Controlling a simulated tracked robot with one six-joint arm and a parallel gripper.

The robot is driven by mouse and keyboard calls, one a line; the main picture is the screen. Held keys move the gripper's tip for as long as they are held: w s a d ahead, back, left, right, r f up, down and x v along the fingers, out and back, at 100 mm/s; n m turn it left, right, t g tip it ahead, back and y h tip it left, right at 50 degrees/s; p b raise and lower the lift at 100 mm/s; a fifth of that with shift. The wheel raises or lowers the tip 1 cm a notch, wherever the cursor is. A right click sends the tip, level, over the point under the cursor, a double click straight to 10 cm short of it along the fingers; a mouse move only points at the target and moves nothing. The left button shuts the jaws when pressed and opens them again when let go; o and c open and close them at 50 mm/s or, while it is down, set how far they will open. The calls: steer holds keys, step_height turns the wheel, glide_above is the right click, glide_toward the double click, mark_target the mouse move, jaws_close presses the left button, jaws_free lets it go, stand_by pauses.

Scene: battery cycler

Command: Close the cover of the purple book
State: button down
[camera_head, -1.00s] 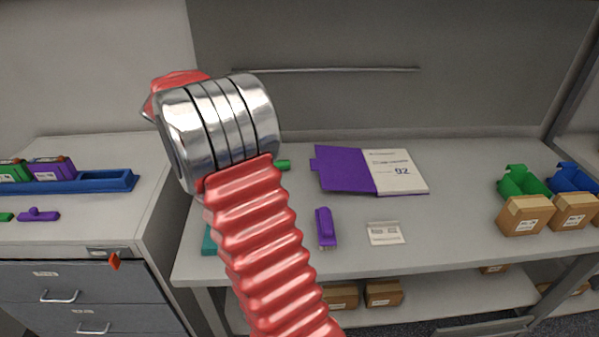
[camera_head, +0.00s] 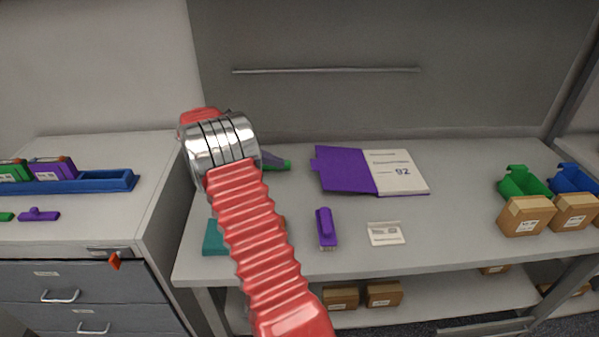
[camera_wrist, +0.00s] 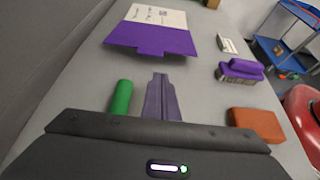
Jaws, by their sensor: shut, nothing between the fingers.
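The purple book (camera_head: 375,172) lies open on the grey workbench. Its purple cover (camera_head: 342,169) is spread flat to the left, with a tab on its outer edge. The white page block (camera_head: 394,172), marked 92, lies on the right. In the wrist view the cover (camera_wrist: 150,38) faces my gripper, tab towards me, with the pages (camera_wrist: 157,15) beyond. My gripper (camera_wrist: 160,78) is shut and empty, with its tips short of the tab and apart from it. In the head view only a bit of the gripper (camera_head: 270,159) shows past my arm, left of the book.
A green cylinder (camera_wrist: 121,98) lies beside my gripper. A purple brush (camera_head: 326,228) and a small card (camera_head: 385,233) lie in front of the book. An orange-brown block (camera_wrist: 257,125) and a teal item (camera_head: 213,238) are nearer. Green bin (camera_head: 522,182) and cardboard boxes (camera_head: 525,216) stand right.

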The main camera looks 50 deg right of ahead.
steer(key=shift+s, duration=0.1)
steer(key=x, duration=0.9)
steer(key=shift+s+d+f, duration=0.2)
steer(key=shift+d+f, duration=0.05)
steer(key=shift+d, duration=0.05)
steer(key=shift+a, duration=0.3)
steer(key=shift+d, duration=0.2)
steer(key=shift+w+r, duration=0.1)
steer(key=shift+r, duration=0.05)
steer(key=shift+r, duration=0.1)
